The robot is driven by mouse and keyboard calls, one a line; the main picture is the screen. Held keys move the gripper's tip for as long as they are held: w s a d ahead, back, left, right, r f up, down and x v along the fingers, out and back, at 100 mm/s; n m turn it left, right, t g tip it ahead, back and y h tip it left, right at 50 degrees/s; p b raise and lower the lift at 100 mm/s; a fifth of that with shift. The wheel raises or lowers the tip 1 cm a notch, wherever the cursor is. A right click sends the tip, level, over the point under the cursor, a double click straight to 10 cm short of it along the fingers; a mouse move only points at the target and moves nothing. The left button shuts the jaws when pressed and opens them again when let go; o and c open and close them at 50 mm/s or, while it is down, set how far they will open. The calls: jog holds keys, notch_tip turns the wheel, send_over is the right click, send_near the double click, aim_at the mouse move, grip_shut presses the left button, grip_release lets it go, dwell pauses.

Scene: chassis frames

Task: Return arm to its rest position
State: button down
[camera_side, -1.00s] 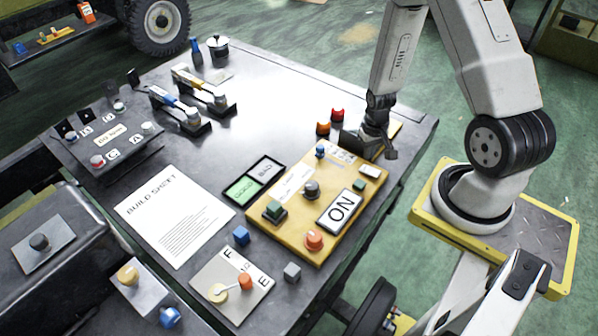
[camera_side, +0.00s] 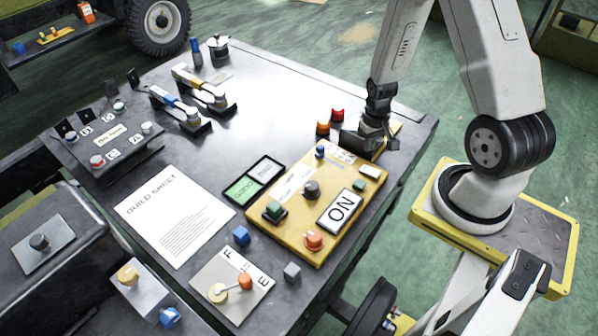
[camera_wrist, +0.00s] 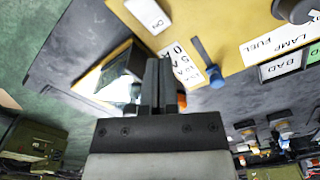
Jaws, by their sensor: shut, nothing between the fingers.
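My gripper (camera_side: 388,142) hangs above the far right end of the yellow panel (camera_side: 292,232), close to a dark angled box. In the wrist view my gripper (camera_wrist: 160,85) has its two dark fingers together with nothing between them. The dark box with a bright face (camera_wrist: 122,85) shows just left of the fingers. The side view does not clearly show whether the fingers touch the panel or the box. The arm is bent, with its elbow high above its base.
Red (camera_side: 337,114) and orange (camera_side: 323,128) buttons stand by the dark box. A build sheet (camera_side: 174,213) lies left. The table's far middle is clear.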

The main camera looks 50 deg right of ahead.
jog(key=w+a+r+n+t, duration=0.1)
jog(key=a+r+n, duration=0.4)
jog(key=a+r, duration=1.2)
jog(key=shift+w+a+n+t, duration=0.25)
jog(key=shift+w+n+t, duration=0.15)
jog(key=shift+t, duration=0.4)
